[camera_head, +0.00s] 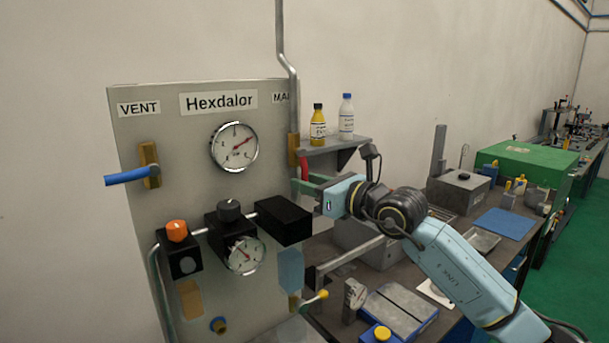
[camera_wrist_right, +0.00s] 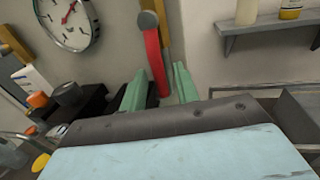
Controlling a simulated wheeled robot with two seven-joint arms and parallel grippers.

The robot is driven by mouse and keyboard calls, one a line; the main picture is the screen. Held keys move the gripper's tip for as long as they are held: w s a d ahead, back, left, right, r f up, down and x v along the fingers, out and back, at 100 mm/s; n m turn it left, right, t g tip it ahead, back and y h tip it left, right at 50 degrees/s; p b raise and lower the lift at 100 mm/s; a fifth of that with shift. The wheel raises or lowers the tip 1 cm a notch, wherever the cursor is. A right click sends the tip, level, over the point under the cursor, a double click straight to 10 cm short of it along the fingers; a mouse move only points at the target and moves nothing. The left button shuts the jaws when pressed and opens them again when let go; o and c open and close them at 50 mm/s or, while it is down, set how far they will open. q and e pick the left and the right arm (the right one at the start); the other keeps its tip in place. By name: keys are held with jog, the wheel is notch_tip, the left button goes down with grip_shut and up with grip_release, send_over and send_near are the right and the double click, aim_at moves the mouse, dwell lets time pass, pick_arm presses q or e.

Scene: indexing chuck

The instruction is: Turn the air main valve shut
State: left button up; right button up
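The air main valve is a brass body (camera_head: 294,148) on the pipe at the panel's right edge, beside a partly hidden label starting "MA". Its red handle (camera_head: 304,169) hangs down along the pipe; it also shows in the right wrist view (camera_wrist_right: 154,62). My right gripper (camera_head: 309,185) is at the handle's lower end. In the wrist view its two green fingers (camera_wrist_right: 160,88) are apart, with the lower end of the handle in line with the gap between them. I cannot tell whether either finger touches it. My left gripper is not in view.
The panel (camera_head: 190,125) carries a VENT valve with a blue handle (camera_head: 127,176), gauges (camera_head: 234,147), an orange knob (camera_head: 177,230) and a black box (camera_head: 284,219). A shelf (camera_head: 335,146) with two bottles is close above my right gripper. A cluttered bench (camera_head: 330,318) stands below.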

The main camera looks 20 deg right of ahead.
jog(key=shift+x, duration=0.8)
jog(key=shift+c, duration=0.4)
grip_shut()
